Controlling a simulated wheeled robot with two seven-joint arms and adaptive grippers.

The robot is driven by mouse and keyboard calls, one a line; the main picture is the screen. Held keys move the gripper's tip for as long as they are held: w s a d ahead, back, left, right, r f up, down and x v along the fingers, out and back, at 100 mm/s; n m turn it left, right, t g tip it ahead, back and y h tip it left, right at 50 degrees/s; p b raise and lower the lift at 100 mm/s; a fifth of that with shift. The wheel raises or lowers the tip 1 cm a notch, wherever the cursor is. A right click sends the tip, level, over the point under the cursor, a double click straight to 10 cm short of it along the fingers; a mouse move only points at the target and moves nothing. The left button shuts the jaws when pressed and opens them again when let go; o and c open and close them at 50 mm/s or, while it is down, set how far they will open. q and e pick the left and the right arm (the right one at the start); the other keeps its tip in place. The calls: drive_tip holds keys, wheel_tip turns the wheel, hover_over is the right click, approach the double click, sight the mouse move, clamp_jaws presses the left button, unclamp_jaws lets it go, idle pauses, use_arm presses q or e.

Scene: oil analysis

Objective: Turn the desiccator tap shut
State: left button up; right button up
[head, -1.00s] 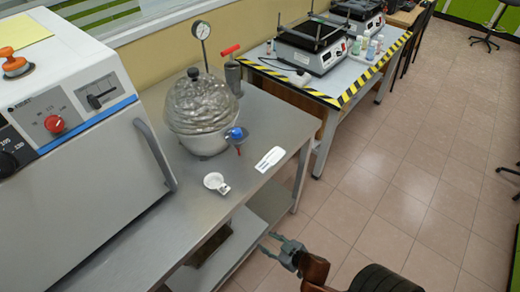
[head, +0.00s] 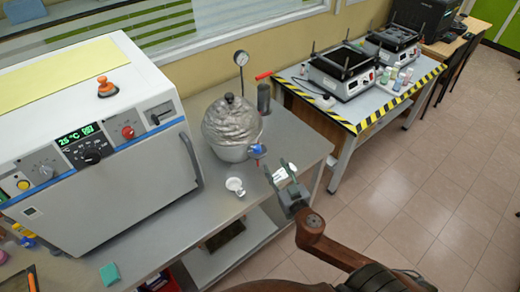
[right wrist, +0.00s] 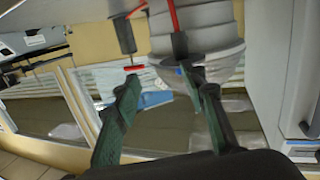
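The desiccator (head: 228,138) stands on the steel bench, a rounded glass vessel with a crinkled-looking dome and dark top knob. Its blue tap (head: 257,150) sticks out at the front right side. My right gripper (head: 287,182) is open, with its fingers just in front and to the right of the tap, apparently apart from it. In the right wrist view the two green fingers (right wrist: 160,85) are spread, with the desiccator (right wrist: 210,35) behind the right one. A small blue spot there may be the tap, partly hidden by that finger. My left gripper is not in view.
A pressure gauge (head: 241,58) and a grey cylinder with a red handle (head: 263,92) stand behind the desiccator. A white oven (head: 100,150) fills the left. A small white dish (head: 235,186) and a white card (head: 284,173) lie near my gripper.

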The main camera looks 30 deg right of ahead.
sight(259, 150)
drive_tip(key=shift+n+t+y, duration=0.5)
drive_tip(key=shift+y, duration=0.3)
drive_tip(key=w, duration=0.3)
drive_tip(key=w+a+r, duration=0.1)
drive_tip(key=w, duration=0.2)
drive_tip(key=w+r, duration=0.1)
drive_tip(key=w, duration=0.2)
drive_tip(key=shift+a+r, duration=0.15)
drive_tip(key=shift+a, duration=0.05)
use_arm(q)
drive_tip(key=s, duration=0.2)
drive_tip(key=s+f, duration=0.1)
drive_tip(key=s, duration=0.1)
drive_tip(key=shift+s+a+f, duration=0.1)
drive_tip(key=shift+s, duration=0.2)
use_arm(e)
drive_tip(key=shift+c, duration=0.6)
clamp_jaws()
